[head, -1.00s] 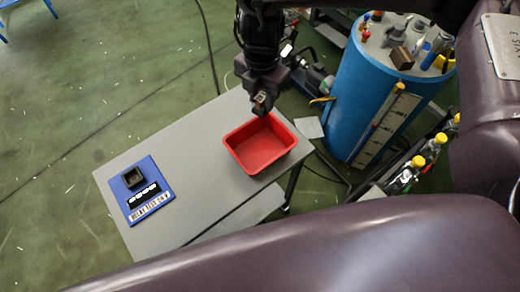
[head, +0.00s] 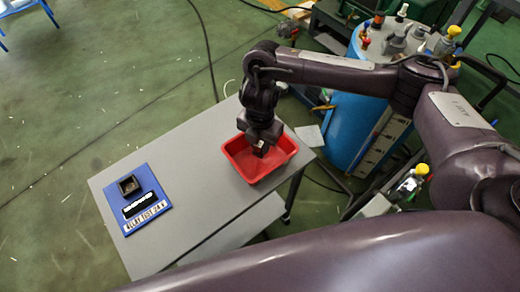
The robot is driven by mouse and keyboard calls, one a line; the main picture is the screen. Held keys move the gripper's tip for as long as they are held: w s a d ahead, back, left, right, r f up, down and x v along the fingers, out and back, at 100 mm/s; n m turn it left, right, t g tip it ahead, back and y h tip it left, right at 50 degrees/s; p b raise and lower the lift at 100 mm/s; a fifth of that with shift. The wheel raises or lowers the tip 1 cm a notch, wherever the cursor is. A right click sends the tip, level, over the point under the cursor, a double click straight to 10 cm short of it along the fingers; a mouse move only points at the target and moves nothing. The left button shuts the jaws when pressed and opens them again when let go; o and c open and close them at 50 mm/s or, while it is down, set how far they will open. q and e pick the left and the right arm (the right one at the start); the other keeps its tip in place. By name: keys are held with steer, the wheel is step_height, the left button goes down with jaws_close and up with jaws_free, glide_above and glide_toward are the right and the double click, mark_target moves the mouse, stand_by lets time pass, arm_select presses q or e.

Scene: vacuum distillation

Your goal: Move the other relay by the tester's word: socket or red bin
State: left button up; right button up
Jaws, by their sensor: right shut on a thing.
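The red bin (head: 280,165) stands on the grey table. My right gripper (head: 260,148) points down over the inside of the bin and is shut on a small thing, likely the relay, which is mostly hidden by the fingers. I cannot tell whether it touches the bin floor. The blue tester board (head: 150,178) lies on the left part of the table. It carries a black square socket (head: 129,186), a dark display strip with white marks (head: 139,205) and a relay test label. The marks are too small to read. My left gripper is not in view.
The grey table (head: 205,185) is bare between the tester and the bin. A blue cylindrical tank (head: 352,125) with fittings on top stands behind and right of the table. Yellow-capped bottles (head: 420,170) stand at the right.

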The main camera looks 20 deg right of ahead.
mark_target(260, 150)
steer(key=shift+f+b, duration=0.5)
steer(key=shift+f, duration=1.25)
steer(key=shift+f, duration=0.1)
steer(key=shift+f, duration=0.15)
steer(key=o, duration=1.1)
steer(key=shift+c, duration=0.2)
step_height(260, 150, up, 11)
steer(key=shift+f+p, duration=0.1)
steer(key=shift+p, duration=1.15)
steer(key=shift+r, duration=0.85)
